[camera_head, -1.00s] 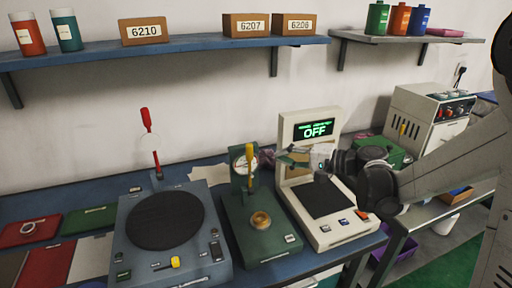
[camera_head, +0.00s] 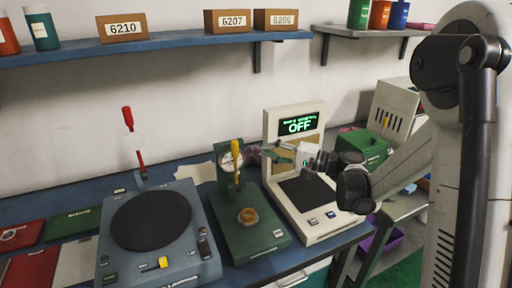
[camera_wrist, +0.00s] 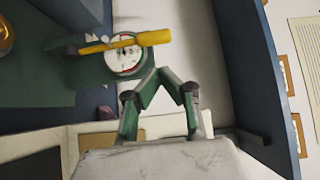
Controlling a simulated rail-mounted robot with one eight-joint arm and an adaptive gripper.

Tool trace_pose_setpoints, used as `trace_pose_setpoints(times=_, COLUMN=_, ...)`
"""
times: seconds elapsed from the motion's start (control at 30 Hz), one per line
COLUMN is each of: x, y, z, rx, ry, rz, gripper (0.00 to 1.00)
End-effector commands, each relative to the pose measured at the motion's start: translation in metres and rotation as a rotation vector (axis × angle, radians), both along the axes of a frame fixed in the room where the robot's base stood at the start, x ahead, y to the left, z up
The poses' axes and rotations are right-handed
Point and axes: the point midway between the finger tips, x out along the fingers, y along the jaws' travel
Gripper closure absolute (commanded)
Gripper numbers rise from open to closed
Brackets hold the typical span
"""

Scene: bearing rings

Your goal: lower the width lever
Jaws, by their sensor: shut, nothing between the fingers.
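A yellow lever (camera_head: 236,165) stands upright in front of the round dial gauge (camera_head: 228,161) on the green gauge stand (camera_head: 270,236). In the wrist view the yellow lever (camera_wrist: 125,42) crosses over the dial (camera_wrist: 124,60). My gripper (camera_head: 267,152) is shut and empty, to the right of the lever and apart from it, in front of the white scale's post. In the wrist view my fingertips (camera_wrist: 158,70) meet just below the lever's end. A bearing ring (camera_head: 248,216) sits on the gauge stand's base. I cannot read a label naming the lever.
The white scale (camera_head: 318,222) with an OFF display stands right of the gauge stand. A grey-blue machine (camera_head: 186,258) with a black disc and a red upright handle (camera_head: 128,119) is on the left. A blue shelf (camera_head: 180,47) with boxes runs above.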

Motion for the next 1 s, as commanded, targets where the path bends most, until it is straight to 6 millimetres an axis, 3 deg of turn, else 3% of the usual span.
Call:
trace_pose_setpoints(times=0.5, x=0.035, y=0.071, z=0.0, rx=0.0, ry=0.0, rz=0.002, gripper=1.0)
trace_pose_setpoints(times=1.0, x=0.041, y=0.081, z=0.0, rx=0.0, ry=0.0, rz=0.001, gripper=1.0)
